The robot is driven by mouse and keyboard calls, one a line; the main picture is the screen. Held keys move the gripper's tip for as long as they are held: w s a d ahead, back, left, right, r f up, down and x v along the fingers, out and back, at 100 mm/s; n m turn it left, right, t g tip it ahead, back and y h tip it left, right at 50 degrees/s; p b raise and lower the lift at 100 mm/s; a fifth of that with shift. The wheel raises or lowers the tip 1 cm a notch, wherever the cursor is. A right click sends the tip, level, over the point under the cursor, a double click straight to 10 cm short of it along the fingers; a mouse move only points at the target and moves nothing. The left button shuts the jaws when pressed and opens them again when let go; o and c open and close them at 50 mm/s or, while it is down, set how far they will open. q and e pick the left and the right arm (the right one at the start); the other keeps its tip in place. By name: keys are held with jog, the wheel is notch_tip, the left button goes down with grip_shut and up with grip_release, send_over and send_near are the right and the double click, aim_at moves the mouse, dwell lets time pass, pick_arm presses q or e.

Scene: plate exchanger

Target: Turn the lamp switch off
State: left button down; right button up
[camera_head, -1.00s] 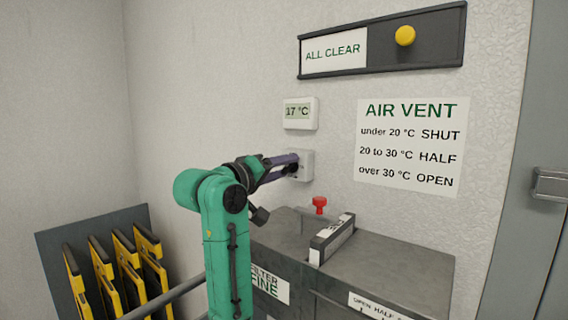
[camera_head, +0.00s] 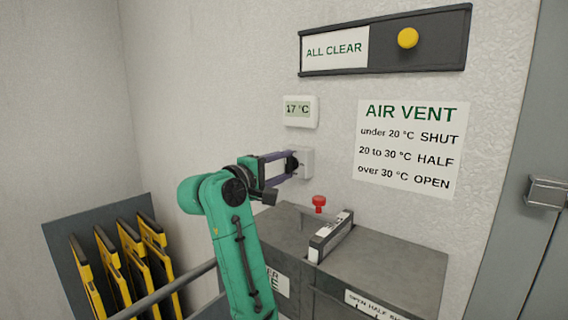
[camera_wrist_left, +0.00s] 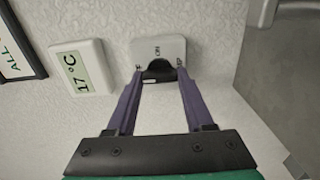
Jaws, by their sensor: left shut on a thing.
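The lamp switch is a small pale box (camera_head: 307,162) on the wall below the thermometer, with a dark knob; the arm and fingers partly cover it in the head view. In the left wrist view the switch plate (camera_wrist_left: 160,50) carries an "ON" mark, and its dark knob (camera_wrist_left: 159,71) sits between my fingertips. My left gripper (camera_head: 291,164) reaches the switch from the left; in the left wrist view its purple fingers (camera_wrist_left: 159,72) are shut on the knob. Which way the knob points is hard to tell. My right gripper is in neither view.
A thermometer (camera_head: 300,111) reads 17 °C above the switch. A grey cabinet (camera_head: 390,262) with a red knob (camera_head: 319,202) stands below. An "ALL CLEAR" panel (camera_head: 436,44) and an "AIR VENT" sign (camera_head: 408,147) are on the wall. A rack with yellow-edged plates (camera_head: 60,240) stands lower left.

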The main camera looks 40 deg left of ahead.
pick_arm(q)
jog(key=shift+f, duration=0.1)
dwell(0.3)
jog(key=shift+c, duration=1.4)
grip_release()
jog(key=shift+s+a, duration=0.1)
jog(key=s+b, duration=0.6)
jog(key=s, duration=0.8)
jog(key=shift+s+b, duration=0.3)
jog(key=shift+d, duration=0.25)
jog(key=shift+a, duration=0.1)
